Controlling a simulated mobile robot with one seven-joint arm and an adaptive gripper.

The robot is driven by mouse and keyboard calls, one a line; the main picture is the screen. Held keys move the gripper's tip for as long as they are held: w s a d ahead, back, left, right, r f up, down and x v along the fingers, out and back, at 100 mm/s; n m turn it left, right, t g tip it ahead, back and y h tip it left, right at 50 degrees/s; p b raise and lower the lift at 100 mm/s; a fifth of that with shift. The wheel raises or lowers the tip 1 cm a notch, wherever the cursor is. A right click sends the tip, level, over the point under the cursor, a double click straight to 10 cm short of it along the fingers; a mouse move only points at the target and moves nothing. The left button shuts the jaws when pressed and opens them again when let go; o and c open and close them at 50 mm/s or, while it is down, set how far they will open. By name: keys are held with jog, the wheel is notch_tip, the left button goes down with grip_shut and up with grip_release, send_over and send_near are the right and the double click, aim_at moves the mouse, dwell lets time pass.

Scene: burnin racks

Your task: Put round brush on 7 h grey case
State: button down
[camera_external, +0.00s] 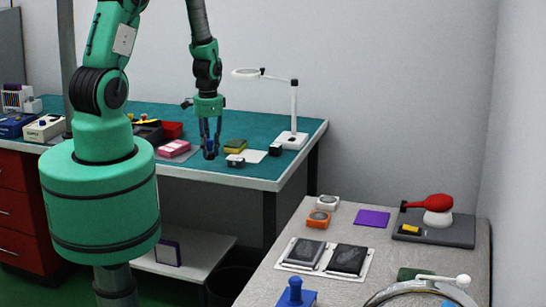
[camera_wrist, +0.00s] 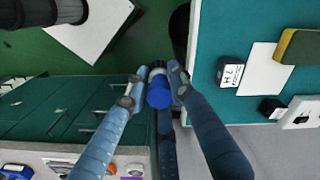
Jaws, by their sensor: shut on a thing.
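My gripper (camera_external: 210,150) hangs fingers down in front of the teal bench. In the wrist view its two fingers (camera_wrist: 158,88) close on a blue, round-ended thing that appears to be the round brush (camera_wrist: 159,93). Its lower part is hidden or hard to make out. The 7 H case (camera_wrist: 230,72) is a small dark block with a white face marked "7 H". It stands near the bench edge, right of my gripper and apart from it. In the external view it appears to be the small black and white block (camera_external: 236,161).
On the teal bench (camera_external: 300,150) are a yellow-green sponge-like block (camera_external: 235,145), a white sheet (camera_external: 254,156), another small dark block (camera_external: 276,149), a pink block (camera_external: 174,149) and a lamp (camera_external: 293,138). A grey table (camera_external: 260,290) stands front right. Open floor shows beside the bench edge.

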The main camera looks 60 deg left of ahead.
jog(key=w+a, duration=0.2)
jog(key=w, duration=0.2)
jog(key=w+a+f+p, duration=0.1)
jog(key=w+a, duration=0.2)
jog(key=w, duration=0.1)
jog(key=w+a, duration=0.3)
jog(key=w, duration=0.2)
jog(key=shift+f+p, duration=0.25)
jog(key=shift+p, duration=0.15)
jog(key=shift+d, duration=0.1)
jog(key=shift+f+p, duration=0.3)
jog(key=shift+f, duration=1.45)
jog(key=c, duration=1.9)
grip_release()
jog(key=shift+f, duration=0.15)
jog(key=o, duration=0.4)
jog(key=shift+r, duration=0.25)
